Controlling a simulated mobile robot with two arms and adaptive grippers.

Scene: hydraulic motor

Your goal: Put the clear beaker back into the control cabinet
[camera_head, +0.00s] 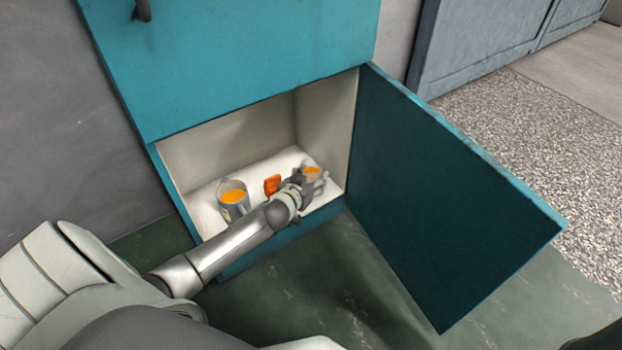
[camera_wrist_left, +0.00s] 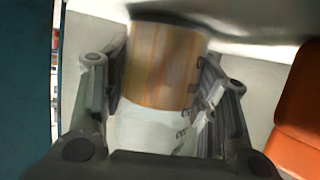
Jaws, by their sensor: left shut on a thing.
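The control cabinet (camera_head: 230,55) is teal, and its lower compartment (camera_head: 270,155) stands open with a white inside. My left gripper (camera_head: 310,178) reaches into the right part of the compartment, near the open door. It is shut on the clear beaker (camera_wrist_left: 165,65), which holds an orange content and also shows in the head view (camera_head: 313,171). In the left wrist view the beaker is between the two fingers (camera_wrist_left: 160,110). Whether the beaker touches the compartment floor, I cannot tell. My right gripper is not in view.
A grey container with orange content (camera_head: 233,198) stands at the compartment's left. An orange object (camera_head: 272,184) lies between it and my gripper; an orange surface also shows in the left wrist view (camera_wrist_left: 298,120). The open door (camera_head: 440,200) bounds the right side.

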